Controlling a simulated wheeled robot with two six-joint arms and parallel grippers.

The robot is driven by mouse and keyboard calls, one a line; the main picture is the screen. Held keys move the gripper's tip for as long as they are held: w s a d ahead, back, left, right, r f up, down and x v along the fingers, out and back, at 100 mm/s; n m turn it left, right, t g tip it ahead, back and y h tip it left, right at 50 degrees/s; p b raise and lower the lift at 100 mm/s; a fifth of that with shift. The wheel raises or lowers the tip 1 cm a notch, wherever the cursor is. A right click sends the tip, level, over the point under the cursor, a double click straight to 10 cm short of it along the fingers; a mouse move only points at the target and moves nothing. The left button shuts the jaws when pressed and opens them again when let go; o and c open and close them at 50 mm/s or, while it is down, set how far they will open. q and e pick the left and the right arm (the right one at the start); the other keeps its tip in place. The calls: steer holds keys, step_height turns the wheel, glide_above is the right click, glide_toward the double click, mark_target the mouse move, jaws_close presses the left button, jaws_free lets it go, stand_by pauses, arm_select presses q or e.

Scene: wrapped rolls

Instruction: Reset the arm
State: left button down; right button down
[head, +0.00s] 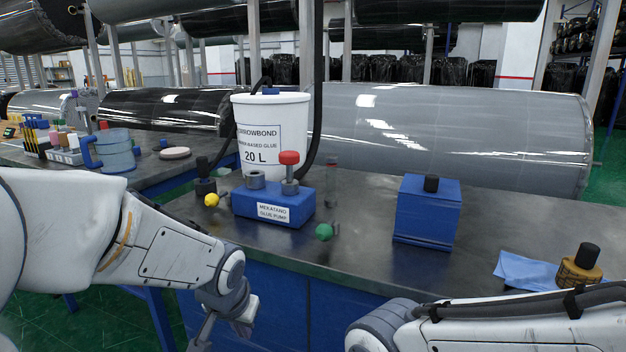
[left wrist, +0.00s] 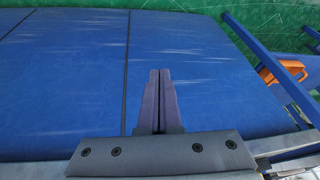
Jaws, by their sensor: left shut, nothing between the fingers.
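My left arm comes in from the left in the head view and bends down in front of the workbench (head: 385,262). My left gripper (head: 200,345) hangs below the bench top and is partly cut off by the lower edge. In the left wrist view the left gripper's fingers (left wrist: 160,75) are together with nothing between them, in front of blue cabinet panels (left wrist: 60,75). My right arm shows at the lower right of the head view. Its gripper is out of the frame.
On the bench stand a white glue bucket (head: 270,112), a blue glue pump (head: 242,203), a blue box (head: 428,212), a green ball (head: 324,232), a yellow ball (head: 211,200) and an amber bottle (head: 580,270) by a blue cloth (head: 525,268). Large wrapped rolls (head: 460,135) lie behind.

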arm_select(q)
steer(key=s+a+f+n+g, duration=0.2)
steer(key=s+a+f+n, duration=0.1)
steer(key=s+a+f, duration=0.4)
steer(key=s+d+f+m+g+h+b, duration=0.1)
steer(key=s+d+f+m+b, duration=0.25)
steer(key=s+d+b, duration=0.35)
steer(key=s+d+f+m+g+b, duration=0.1)
steer(key=s+d+f+m+b, duration=0.1)
steer(key=s+d+m+b, duration=0.4)
step_height(320, 180, up, 39)
steer(key=s+d+n+p, duration=0.1)
steer(key=d+n+p, duration=0.1)
steer(key=p, duration=3.7)
steer(key=shift+s+f, duration=0.15)
steer(key=shift+s, duration=0.05)
